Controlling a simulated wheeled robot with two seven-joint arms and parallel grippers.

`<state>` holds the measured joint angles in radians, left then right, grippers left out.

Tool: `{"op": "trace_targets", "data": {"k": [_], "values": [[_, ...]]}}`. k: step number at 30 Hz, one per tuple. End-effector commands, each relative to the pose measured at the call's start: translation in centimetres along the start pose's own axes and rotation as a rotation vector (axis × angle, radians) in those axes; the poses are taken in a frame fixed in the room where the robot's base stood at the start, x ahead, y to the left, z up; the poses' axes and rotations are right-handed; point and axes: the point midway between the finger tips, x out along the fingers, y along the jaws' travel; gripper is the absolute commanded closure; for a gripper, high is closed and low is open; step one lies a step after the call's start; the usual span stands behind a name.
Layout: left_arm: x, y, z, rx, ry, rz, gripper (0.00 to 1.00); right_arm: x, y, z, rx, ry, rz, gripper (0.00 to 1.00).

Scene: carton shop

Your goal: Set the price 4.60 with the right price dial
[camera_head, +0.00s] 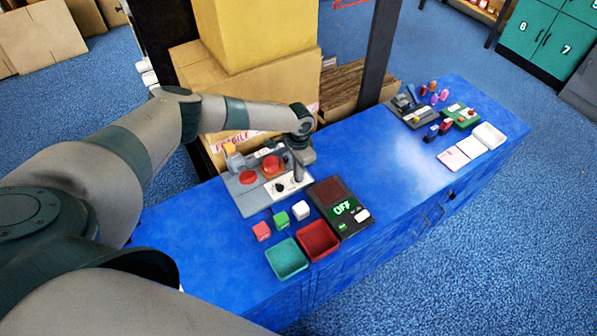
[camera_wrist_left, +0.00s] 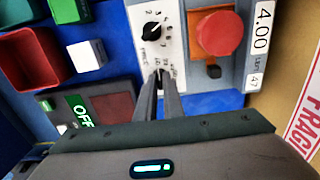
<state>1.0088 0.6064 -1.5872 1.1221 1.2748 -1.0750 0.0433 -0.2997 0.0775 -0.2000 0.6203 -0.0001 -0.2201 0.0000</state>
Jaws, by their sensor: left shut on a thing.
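A grey machine (camera_head: 245,200) on the blue counter carries a white dial plate (camera_wrist_left: 172,28). On the plate, the left dial (camera_wrist_left: 153,31) is a black knob with numbers around it; it also shows in the head view (camera_head: 280,187). My left gripper (camera_wrist_left: 168,78) has its fingers close together at the plate's other end, shut on the right price dial, whose knob they hide. It also shows in the head view (camera_head: 298,176). My right gripper is not in view.
A black box with a green OFF display (camera_head: 343,207) stands right of the machine. Green (camera_head: 287,258) and red (camera_head: 318,240) trays and small cubes (camera_head: 281,220) lie in front. Cartons (camera_head: 255,90) stand behind. The counter's middle is clear.

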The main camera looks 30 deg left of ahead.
Motion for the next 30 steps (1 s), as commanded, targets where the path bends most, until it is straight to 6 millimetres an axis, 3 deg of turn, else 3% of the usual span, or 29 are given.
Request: {"op": "trace_targets", "data": {"k": [11, 30], "values": [[0.2, 0.0, 0.0, 0.176, 0.0, 0.0, 1.0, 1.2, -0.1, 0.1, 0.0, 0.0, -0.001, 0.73], [0.1, -0.1, -0.1, 0.762, 0.002, -0.001, 1.0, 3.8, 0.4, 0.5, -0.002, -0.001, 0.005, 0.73]]}}
